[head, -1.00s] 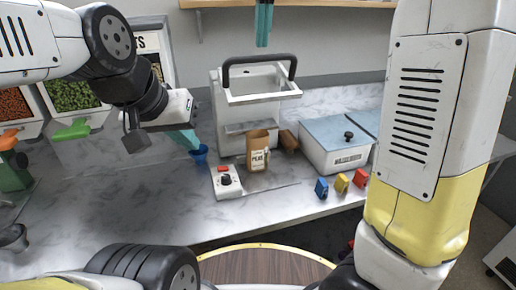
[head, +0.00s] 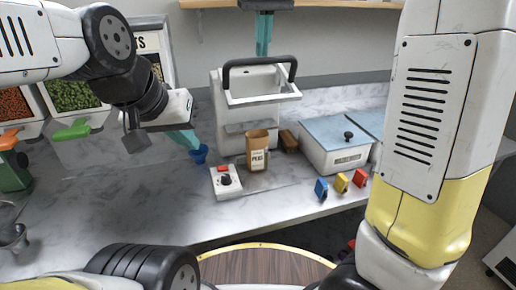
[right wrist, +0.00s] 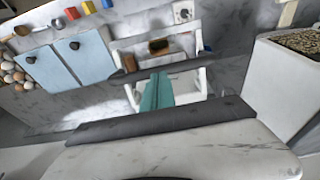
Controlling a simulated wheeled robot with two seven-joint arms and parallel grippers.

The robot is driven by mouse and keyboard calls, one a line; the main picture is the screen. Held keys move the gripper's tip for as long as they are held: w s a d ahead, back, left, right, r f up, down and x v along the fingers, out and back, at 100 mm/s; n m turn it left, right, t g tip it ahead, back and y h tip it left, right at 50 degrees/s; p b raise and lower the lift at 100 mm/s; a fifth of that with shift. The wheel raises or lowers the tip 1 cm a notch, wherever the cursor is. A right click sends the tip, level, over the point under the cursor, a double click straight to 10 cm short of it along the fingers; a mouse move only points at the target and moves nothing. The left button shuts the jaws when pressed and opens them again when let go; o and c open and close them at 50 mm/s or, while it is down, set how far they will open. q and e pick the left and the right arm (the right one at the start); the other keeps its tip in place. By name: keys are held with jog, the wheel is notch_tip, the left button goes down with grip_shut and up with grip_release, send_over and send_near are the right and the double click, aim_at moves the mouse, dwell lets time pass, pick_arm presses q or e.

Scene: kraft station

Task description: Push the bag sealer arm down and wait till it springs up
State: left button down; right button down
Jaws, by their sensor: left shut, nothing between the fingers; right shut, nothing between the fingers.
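The bag sealer (head: 236,128) stands on the counter with its arm raised; the black handle (head: 259,62) is at the top of the white arm frame. A brown paper bag (head: 257,152) labelled PEAS stands upright at the sealer's front. My right gripper (head: 264,50) is shut and empty, pointing down just above and behind the handle in the head view. In the right wrist view its teal fingers (right wrist: 157,90) overlap the sealer frame; contact cannot be told.
A control box (head: 227,183) with a red switch and black knob sits before the sealer. A lidded bin (head: 335,143) stands to the right, with blue, yellow and red blocks (head: 341,183) before it. Ingredient bins (head: 72,95) stand at left. The front left counter is mostly clear.

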jog(key=shift+w+f, duration=0.1)
jog(key=shift+w, duration=0.05)
jog(key=shift+w+r, duration=0.1)
jog(key=shift+r, duration=0.45)
jog(key=w+v, duration=0.2)
jog(key=v, duration=0.8)
jog(key=shift+s+a+r, duration=0.2)
jog(key=shift+a+r, duration=0.15)
jog(key=shift+r, duration=0.2)
jog(key=s+d+f+m+t+y, duration=0.1)
jog(key=s+d+f, duration=0.2)
jog(key=d+f, duration=0.15)
jog(key=s+d+f+t, duration=0.1)
jog(key=s+d+f, duration=0.3)
jog(key=d, duration=0.2)
jog(key=s+d+f+m+t, duration=0.1)
jog(key=s+f, duration=0.5)
jog(key=f, duration=0.2)
jog(key=s+d+f+m+t, duration=0.1)
jog(key=s+d+f, duration=0.1)
jog(key=s+f, duration=0.4)
notch_tip(320, 180, down, 3)
jog(key=shift+s+d+f, duration=0.2)
jog(key=shift+d, duration=0.1)
